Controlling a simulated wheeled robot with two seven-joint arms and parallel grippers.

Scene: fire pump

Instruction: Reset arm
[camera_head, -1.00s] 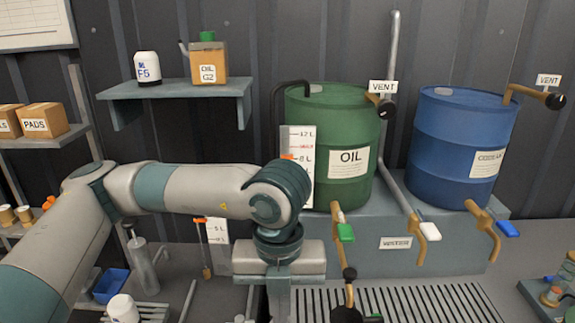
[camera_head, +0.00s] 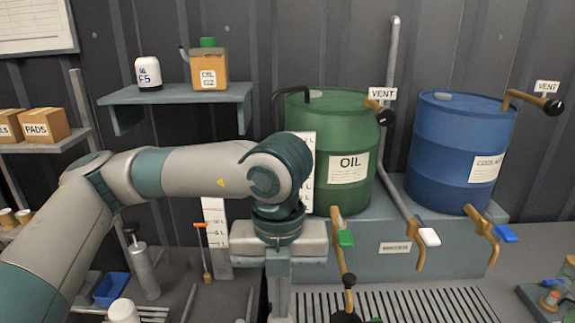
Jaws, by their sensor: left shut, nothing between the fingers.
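My left arm comes in from the left and bends down at the wrist in front of the green oil drum (camera_head: 345,130). My left gripper (camera_head: 281,300) points down; its body shows below the wrist, it is shut and empty, and the fingertips run toward the bottom edge of the view. It hangs left of the green-handled oil tap (camera_head: 344,237). My right gripper is not in view.
A blue coolant drum (camera_head: 461,150) stands right of the oil drum on a grey stand (camera_head: 390,262). White-handled (camera_head: 429,236) and blue-handled (camera_head: 506,234) taps stick out in front. A slatted grate (camera_head: 420,303) lies below. A shelf (camera_head: 180,95) holds bottles.

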